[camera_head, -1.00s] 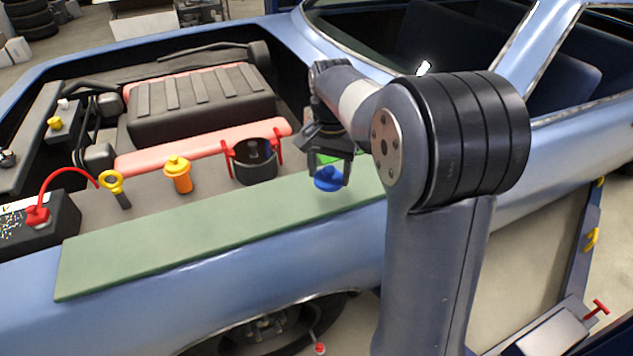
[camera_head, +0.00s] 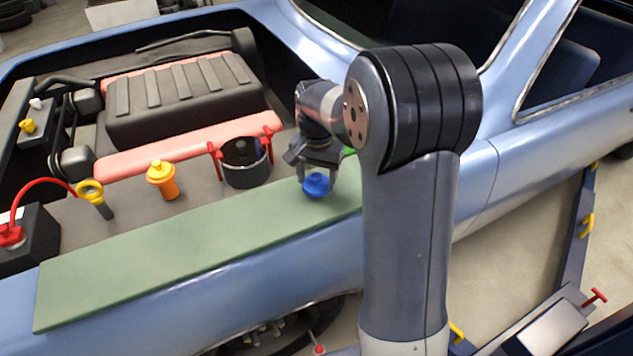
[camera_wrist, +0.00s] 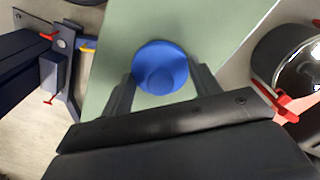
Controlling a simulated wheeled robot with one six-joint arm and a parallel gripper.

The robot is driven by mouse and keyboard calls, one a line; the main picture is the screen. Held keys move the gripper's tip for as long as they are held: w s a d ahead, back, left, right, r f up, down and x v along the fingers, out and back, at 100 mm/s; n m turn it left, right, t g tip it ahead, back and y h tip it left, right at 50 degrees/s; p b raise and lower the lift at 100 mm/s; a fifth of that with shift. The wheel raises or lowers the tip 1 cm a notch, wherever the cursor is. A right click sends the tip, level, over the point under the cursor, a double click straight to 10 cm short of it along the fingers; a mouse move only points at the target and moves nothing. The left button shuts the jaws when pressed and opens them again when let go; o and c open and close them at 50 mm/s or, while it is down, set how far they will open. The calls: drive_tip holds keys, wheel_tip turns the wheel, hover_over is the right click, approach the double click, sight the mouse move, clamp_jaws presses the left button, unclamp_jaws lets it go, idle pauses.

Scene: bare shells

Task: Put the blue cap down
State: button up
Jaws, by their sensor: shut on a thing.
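The blue cap (camera_head: 316,186) is between the fingers of my gripper (camera_head: 317,178), low over the right part of the green mat (camera_head: 190,245) on the car's fender. In the wrist view the cap (camera_wrist: 160,68) shows as a round blue disc with a knob, with one finger of my gripper (camera_wrist: 160,85) on each side of it. The green mat (camera_wrist: 225,30) lies beneath it. I cannot tell whether the cap touches the mat.
A black pot-like reservoir (camera_head: 246,165) with red clamps stands left of my gripper. An orange capped bottle (camera_head: 163,181) and a yellow dipstick ring (camera_head: 91,191) stand further left. The mat's left and middle are clear. A green thing (camera_head: 349,151) is partly hidden behind my arm.

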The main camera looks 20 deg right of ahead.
sight(317, 175)
drive_tip(key=shift+f, duration=1.05)
drive_tip(key=shift+f, duration=0.15)
drive_tip(key=o, duration=1)
drive_tip(key=shift+c, duration=0.2)
wheel_tip(317, 175, up, 12)
drive_tip(key=shift+r, duration=0.15)
